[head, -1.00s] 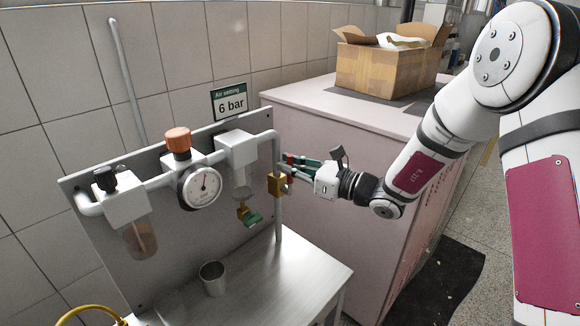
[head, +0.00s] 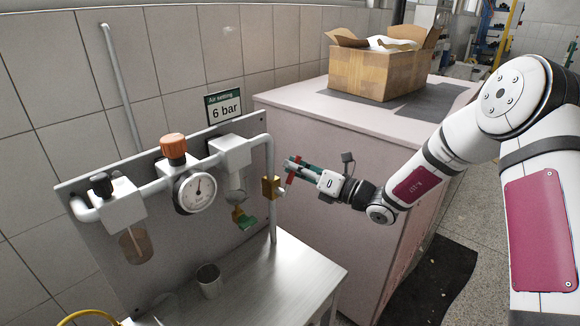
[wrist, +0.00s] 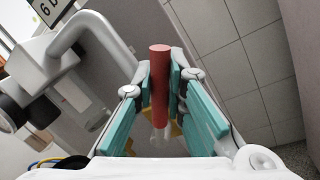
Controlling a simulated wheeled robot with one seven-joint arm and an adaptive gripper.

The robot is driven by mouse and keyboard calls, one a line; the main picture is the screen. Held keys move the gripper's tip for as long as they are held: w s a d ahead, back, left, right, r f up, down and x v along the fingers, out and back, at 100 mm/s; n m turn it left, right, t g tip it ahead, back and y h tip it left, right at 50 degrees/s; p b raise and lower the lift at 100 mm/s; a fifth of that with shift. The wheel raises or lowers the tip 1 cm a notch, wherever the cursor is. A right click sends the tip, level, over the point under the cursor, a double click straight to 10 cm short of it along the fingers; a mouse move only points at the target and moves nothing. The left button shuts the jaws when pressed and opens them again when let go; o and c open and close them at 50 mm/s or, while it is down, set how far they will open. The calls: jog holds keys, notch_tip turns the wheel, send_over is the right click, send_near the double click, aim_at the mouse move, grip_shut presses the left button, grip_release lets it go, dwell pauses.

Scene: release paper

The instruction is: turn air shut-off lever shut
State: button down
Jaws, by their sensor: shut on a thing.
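The red lever (wrist: 160,88) stands between the teal finger pads of my gripper (wrist: 162,100) in the wrist view, and the pads are shut on it. In the head view, red parts of the lever (head: 290,179) show at the fingertips of my gripper (head: 291,168). The brass valve body (head: 271,187) sits on the vertical pipe (head: 273,225), just left of the fingertips. Some brass also shows below the lever in the wrist view. The fingers hide part of the lever, and its exact angle to the pipe is hard to tell.
A gauge (head: 195,192), an orange knob (head: 174,146) and a green-handled valve (head: 247,222) are on the panel to the left. A metal cup (head: 209,281) stands on the steel table (head: 290,277). A pink cabinet (head: 340,190) with a cardboard box (head: 376,72) is behind my gripper.

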notch_tip(320, 180, down, 6)
jog(key=w+d+m+t, duration=0.2)
jog(key=m+t, duration=0.1)
jog(key=m, duration=1)
jog(key=shift+w+f+h+p, duration=0.15)
jog(key=shift+w+h+p, duration=0.15)
jog(key=shift+h+p, duration=0.1)
jog(key=shift+f, duration=0.1)
jog(key=c, duration=1.6)
grip_release()
jog(key=shift+c, duration=0.2)
jog(key=shift+o, duration=0.2)
jog(key=shift+d, duration=0.1)
jog(key=v, duration=1.2)
